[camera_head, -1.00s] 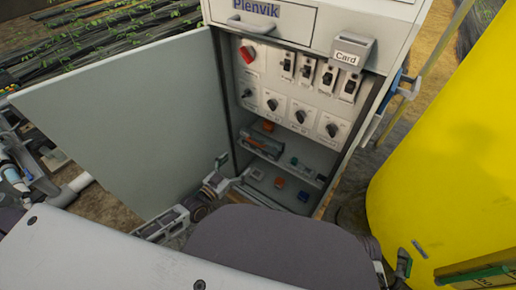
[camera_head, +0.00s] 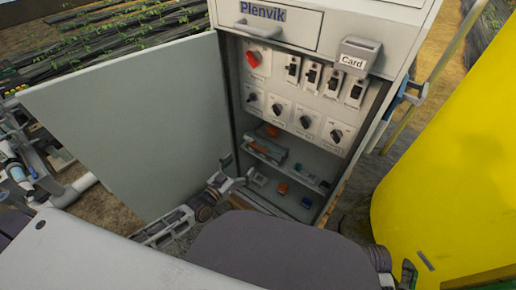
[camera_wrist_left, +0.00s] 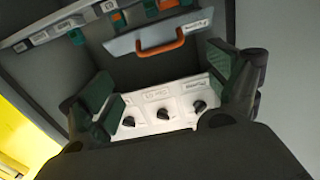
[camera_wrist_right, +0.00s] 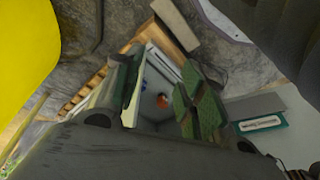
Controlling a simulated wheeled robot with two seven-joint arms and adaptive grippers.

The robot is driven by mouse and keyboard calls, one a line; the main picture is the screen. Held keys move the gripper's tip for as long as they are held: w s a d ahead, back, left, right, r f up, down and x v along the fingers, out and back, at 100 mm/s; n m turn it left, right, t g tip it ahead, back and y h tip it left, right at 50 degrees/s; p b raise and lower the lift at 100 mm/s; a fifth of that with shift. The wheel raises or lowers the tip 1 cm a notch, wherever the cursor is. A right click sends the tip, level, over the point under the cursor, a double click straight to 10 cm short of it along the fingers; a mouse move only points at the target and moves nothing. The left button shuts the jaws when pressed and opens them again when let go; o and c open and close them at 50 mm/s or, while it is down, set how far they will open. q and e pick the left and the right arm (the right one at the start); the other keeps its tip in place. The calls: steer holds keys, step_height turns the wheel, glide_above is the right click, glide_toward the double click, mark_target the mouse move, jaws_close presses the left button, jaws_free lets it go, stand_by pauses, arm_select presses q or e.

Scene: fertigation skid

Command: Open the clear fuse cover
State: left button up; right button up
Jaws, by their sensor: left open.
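The fuse cover (camera_wrist_left: 160,35), a grey-blue, see-through-looking panel with an orange handle (camera_wrist_left: 165,46), is in the left wrist view. In the head view the cover (camera_head: 266,150) is small, low in the open cabinet. My left gripper (camera_head: 233,172) is at the cabinet's lower left opening, just left of the cover. In the left wrist view my left gripper (camera_wrist_left: 165,88) is open and empty, with the handle beyond its fingers and apart from them. My right gripper (camera_wrist_right: 160,95) is open and empty, with the cabinet's lower inside beyond it.
The cabinet door (camera_head: 130,120) stands wide open at the left. Above the cover is a panel (camera_head: 300,90) with a red switch, breakers and rotary knobs. A card holder (camera_head: 358,55) is on the upper front. A yellow tank (camera_head: 450,180) stands close on the right.

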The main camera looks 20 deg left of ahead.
mark_target(258, 148)
arm_select(q)
steer(key=shift+b+x, duration=1.55)
steer(key=shift+x, duration=4.4)
arm_select(e)
steer(key=r, duration=0.1)
steer(key=a+r+t, duration=0.1)
steer(key=shift+s+r+y, duration=0.1)
steer(key=shift+r+y, duration=0.2)
steer(key=shift+r, duration=0.05)
arm_select(q)
steer(key=shift+c, duration=0.7)
steer(key=c, duration=1)
arm_select(e)
steer(key=shift+w+r, duration=0.15)
steer(key=shift+w, duration=0.1)
arm_select(q)
steer(key=shift+d, duration=0.1)
arm_select(e)
steer(key=shift+s+f, duration=0.2)
steer(key=shift+f, duration=0.1)
